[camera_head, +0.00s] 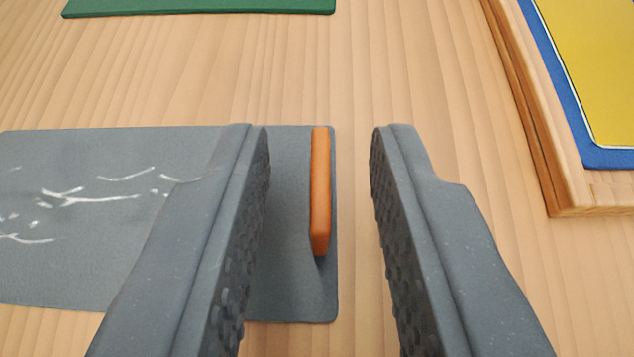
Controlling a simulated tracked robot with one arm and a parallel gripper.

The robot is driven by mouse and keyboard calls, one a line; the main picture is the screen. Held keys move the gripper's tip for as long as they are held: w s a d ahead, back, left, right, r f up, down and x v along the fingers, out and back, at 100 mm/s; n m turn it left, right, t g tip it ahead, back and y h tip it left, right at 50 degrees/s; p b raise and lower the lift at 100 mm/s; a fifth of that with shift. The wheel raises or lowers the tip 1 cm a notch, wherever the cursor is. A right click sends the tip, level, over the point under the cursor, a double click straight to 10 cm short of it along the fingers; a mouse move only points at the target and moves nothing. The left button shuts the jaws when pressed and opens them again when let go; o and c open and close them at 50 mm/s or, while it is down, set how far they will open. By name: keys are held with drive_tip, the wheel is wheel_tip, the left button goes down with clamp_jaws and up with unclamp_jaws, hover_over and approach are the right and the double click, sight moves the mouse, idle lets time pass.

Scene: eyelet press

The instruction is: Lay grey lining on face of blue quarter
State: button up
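The grey lining (120,235) lies flat on the wooden table at the left and runs under my left finger. White streaks mark its left part. An orange tab (320,190) stands up near its right edge. My gripper (313,140) is open, with one finger on each side of the tab. The tab is between the fingers with a gap on both sides. The blue quarter (605,155) is at the upper right, cut off by the frame, with a yellow sheet (590,65) over much of it.
A green panel (200,6) lies at the top left. The table (400,60) between them is bare.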

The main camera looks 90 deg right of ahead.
drive_tip(key=shift+r+p, duration=0.2)
drive_tip(key=shift+p, duration=0.25)
drive_tip(key=v, duration=1.3)
drive_tip(key=shift+w+a+r, duration=0.2)
drive_tip(key=shift+a, duration=0.05)
drive_tip(key=shift+r, duration=0.1)
drive_tip(key=s+a+r+n+t+y, duration=0.1)
drive_tip(key=s+r+n+t+y, duration=0.2)
drive_tip(key=r, duration=1.1)
drive_tip(key=s+a+r+n+t+y, duration=0.1)
drive_tip(key=s+r+n+t+y, duration=0.3)
drive_tip(key=r, duration=1)
drive_tip(key=s+a+r+n+t+y, duration=0.1)
drive_tip(key=s+r+n+t+y, duration=0.3)
drive_tip(key=r+n+t, duration=0.4)
wheel_tip(320, 180, up, 7)
drive_tip(key=n+y, duration=0.1)
drive_tip(key=n, duration=0.1)
drive_tip(key=shift+a+n, duration=0.2)
drive_tip(key=shift+n, duration=0.1)
drive_tip(key=shift+f, duration=0.15)
